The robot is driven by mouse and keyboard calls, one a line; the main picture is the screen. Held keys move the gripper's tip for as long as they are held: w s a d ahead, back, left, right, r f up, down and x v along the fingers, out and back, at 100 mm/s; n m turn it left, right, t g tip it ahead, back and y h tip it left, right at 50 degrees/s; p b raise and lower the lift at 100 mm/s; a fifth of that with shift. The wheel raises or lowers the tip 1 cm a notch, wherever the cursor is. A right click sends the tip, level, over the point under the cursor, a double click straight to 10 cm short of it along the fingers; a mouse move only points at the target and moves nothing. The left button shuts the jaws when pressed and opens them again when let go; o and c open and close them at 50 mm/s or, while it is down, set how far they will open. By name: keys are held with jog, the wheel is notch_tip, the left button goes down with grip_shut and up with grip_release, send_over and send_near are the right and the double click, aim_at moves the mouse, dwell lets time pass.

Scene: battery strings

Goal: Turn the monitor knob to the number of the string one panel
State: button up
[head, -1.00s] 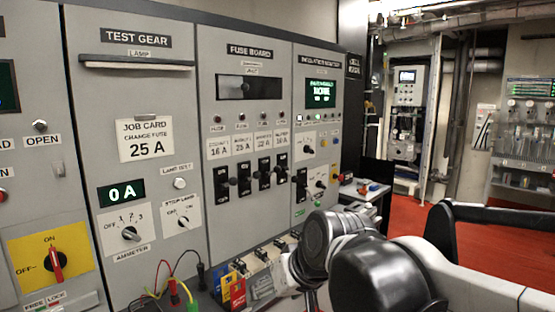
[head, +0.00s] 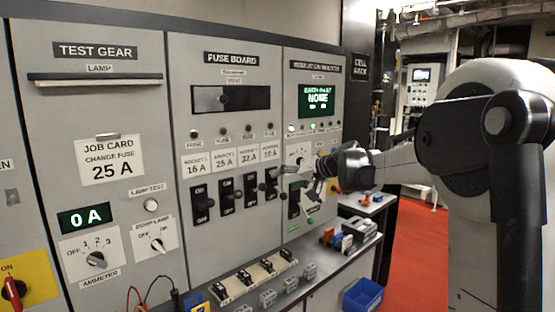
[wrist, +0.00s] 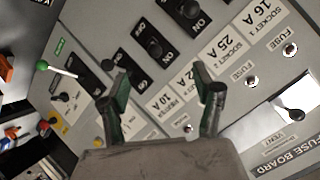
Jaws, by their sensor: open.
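The monitor panel (head: 331,64) is the rightmost grey panel in the head view, with a lit green screen (head: 318,97). A pale dial plate (head: 298,150) is below the screen, and my gripper partly covers it, so its knob setting cannot be read. In the wrist view a small dark knob (wrist: 65,97) sits on a pale plate at left; its numbers are too small to read. My gripper (wrist: 163,93) is open and empty, its two fingers apart in front of the panels. In the head view it is at the monitor panel's front. I cannot identify a string one panel.
The fuse board (head: 231,58) has several black switches (head: 201,202). The test gear panel (head: 95,50) is at left, with an ammeter knob (head: 96,260). A shelf with fuse holders (head: 253,276) runs below. A blue bin (head: 362,295) and red floor lie at right.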

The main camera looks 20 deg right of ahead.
jog(key=w+d+f+m+t+p, duration=0.1)
jog(key=w+d+t, duration=0.1)
jog(key=w+d, duration=0.45)
jog(key=w+d+f+t+p, duration=0.1)
jog(key=w+d+t, duration=0.15)
jog(key=d, duration=0.75)
jog(key=w+d+f+m+t+p, duration=0.1)
jog(key=w+d+p, duration=0.1)
jog(key=w+d, duration=0.5)
jog(key=shift+y, duration=0.3)
jog(key=p+x, duration=0.3)
jog(key=x, duration=0.9)
jog(key=shift+w+a+r, duration=0.1)
jog(key=shift+a+r, duration=0.05)
jog(key=c, duration=1.2)
